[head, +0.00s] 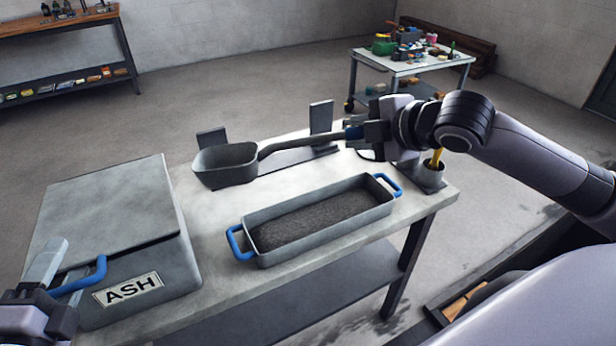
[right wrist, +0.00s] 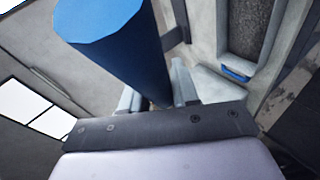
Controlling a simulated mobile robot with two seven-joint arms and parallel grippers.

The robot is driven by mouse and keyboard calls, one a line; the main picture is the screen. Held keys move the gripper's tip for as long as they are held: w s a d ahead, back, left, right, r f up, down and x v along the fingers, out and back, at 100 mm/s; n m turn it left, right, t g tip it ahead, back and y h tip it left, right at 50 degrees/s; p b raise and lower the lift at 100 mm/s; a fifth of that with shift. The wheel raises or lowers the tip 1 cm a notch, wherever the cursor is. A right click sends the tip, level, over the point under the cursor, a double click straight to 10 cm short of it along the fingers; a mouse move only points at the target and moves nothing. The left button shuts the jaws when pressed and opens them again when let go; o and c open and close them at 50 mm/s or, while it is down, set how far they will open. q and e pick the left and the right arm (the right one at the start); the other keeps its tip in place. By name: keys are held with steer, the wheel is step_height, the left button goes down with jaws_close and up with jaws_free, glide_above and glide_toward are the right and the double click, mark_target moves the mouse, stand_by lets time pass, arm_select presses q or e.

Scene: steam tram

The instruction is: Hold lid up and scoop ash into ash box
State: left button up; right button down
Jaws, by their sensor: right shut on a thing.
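The grey ash box (head: 150,265) with an "ASH" label stands at the left of the table. Its flat lid (head: 105,210) lies over the top, with a blue handle (head: 85,279) at the front. My left gripper (head: 58,275) is at that handle, partly cut off by the frame; its grip is unclear. A long grey pan (head: 335,240) with blue end handles holds dark ash (head: 315,220). My right gripper (head: 362,133) is shut on the blue handle (right wrist: 115,45) of the grey scoop (head: 228,160). The scoop's bowl is level, behind the pan, and looks empty.
A rack with two upright plates (head: 321,116) stands at the table's back, behind the scoop. A small cup (head: 430,176) with a yellow thing stands at the right end. A white cart (head: 410,67) with clutter and a shelf (head: 60,25) stand further off.

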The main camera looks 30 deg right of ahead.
arm_select(q)
steer(key=shift+s, duration=0.15)
arm_select(e)
steer(key=shift+f, duration=0.1)
arm_select(q)
steer(key=b+v, duration=0.3)
steer(key=v, duration=0.8)
steer(key=shift+s+a, duration=0.2)
steer(key=shift+s, duration=0.1)
arm_select(e)
steer(key=shift+f, duration=1.3)
arm_select(q)
steer(key=shift+f, duration=0.1)
